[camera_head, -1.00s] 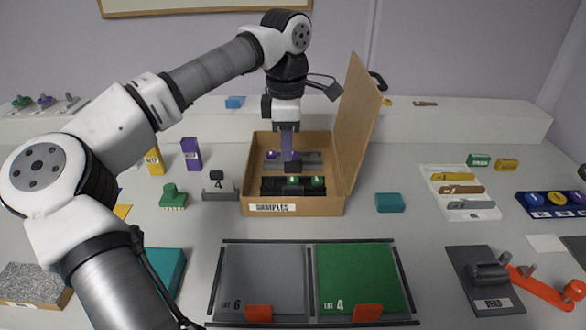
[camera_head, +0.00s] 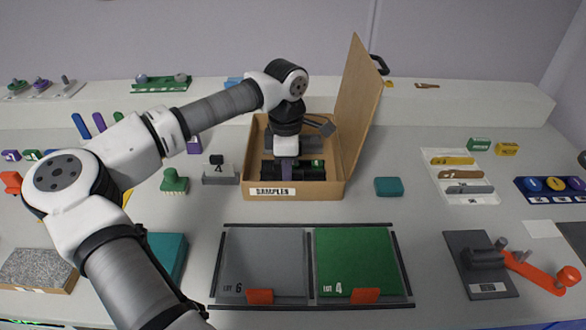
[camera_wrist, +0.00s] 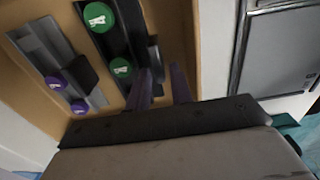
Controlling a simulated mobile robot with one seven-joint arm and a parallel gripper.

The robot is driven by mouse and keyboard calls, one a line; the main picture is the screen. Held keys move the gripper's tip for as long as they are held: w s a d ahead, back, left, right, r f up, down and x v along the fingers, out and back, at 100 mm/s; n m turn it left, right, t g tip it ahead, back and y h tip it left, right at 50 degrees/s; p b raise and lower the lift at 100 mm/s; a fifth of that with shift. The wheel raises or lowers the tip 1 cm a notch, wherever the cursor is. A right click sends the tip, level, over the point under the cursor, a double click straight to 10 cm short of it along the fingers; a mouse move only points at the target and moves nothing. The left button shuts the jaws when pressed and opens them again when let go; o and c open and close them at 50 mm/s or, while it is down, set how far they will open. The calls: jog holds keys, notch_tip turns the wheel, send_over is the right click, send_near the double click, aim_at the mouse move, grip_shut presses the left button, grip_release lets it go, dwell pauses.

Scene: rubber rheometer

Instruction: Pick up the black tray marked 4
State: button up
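The black tray (camera_head: 311,173) with green discs lies in the open cardboard box (camera_head: 330,190) labelled SAMPLES; I cannot read a 4 on it. In the wrist view the black tray (camera_wrist: 107,48) shows two green discs and an upright dark tab on its right side. My gripper (camera_head: 286,174) points down into the box at this tray and hides its middle. In the wrist view its purplish fingers (camera_wrist: 161,86) are apart, with the tab seemingly between them. A grey tray (camera_wrist: 45,50) with purple discs lies beside the black tray.
The box's lid (camera_head: 355,110) stands open at the right. A grey stand marked 4 (camera_head: 219,175) and a green brush (camera_head: 174,182) are left of the box. A teal block (camera_head: 388,187) is to its right. Grey and green plates (camera_head: 358,258) lie in front.

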jog(key=shift+f, duration=1.15)
grip_shut()
jog(key=shift+r, duration=0.1)
